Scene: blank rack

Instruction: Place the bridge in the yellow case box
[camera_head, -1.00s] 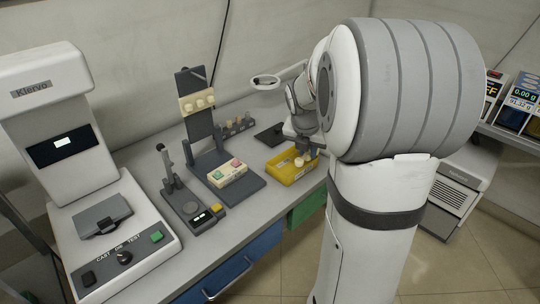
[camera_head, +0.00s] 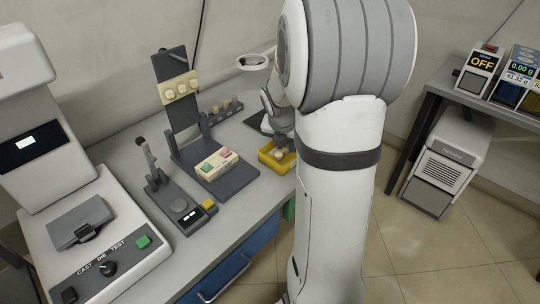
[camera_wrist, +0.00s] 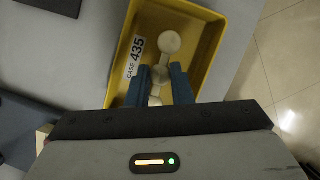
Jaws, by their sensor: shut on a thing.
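The yellow case box (camera_wrist: 199,22) fills the middle of the wrist view, with a label reading "CASE 435" on its floor at the left. In the head view the yellow box (camera_head: 267,163) sits at the bench's right edge, partly hidden by my arm. The bridge (camera_wrist: 169,42), a pale piece with rounded lumps, lies in line with my gripper, inside the box's outline. My gripper (camera_wrist: 161,80) has its blue fingers shut on the bridge's middle. I cannot tell whether the bridge touches the box floor. In the head view my gripper (camera_head: 281,142) is over the box.
A cast die tester (camera_head: 95,240) is at far left.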

